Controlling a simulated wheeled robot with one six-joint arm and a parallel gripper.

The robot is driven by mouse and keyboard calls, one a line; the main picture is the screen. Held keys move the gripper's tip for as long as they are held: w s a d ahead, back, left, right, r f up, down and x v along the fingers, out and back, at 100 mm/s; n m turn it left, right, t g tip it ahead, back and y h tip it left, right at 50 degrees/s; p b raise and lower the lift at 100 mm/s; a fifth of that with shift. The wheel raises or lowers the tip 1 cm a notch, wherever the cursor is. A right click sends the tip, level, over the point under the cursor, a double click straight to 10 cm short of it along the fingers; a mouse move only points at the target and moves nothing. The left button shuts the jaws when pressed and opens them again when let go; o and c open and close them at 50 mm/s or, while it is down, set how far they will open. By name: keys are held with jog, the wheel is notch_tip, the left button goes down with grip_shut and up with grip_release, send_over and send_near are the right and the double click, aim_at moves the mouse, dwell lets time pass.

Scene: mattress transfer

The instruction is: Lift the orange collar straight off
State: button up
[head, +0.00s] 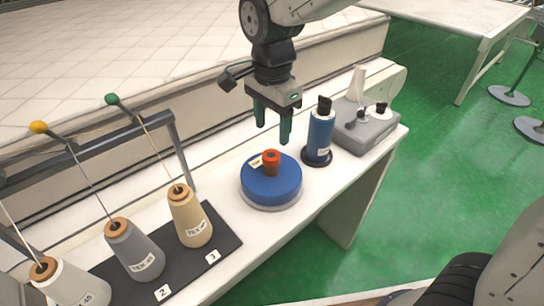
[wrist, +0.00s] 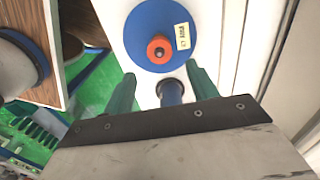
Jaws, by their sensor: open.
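The orange collar (head: 271,157) sits at the centre of a round blue disc (head: 270,186) on the white bench. In the wrist view the collar (wrist: 160,49) is a ring around a dark pin, on the blue disc (wrist: 141,33) with a small label beside it. My gripper (head: 272,134) is open and empty, with its green fingers pointing down above the disc. In the wrist view the fingers (wrist: 161,86) are apart, and the collar shows beyond their tips, not between them. I cannot tell the exact height gap.
A blue spool (head: 320,136) stands close to the right of the disc, near my fingers. A grey device (head: 366,127) is behind it. Thread cones, such as the beige one (head: 191,218), stand on a black mat at left. Bare bench lies in front of the disc.

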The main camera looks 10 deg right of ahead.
aim_at(271, 151)
notch_tip(271, 151, down, 7)
jog(key=shift+a+f, duration=0.1)
jog(key=c, duration=1)
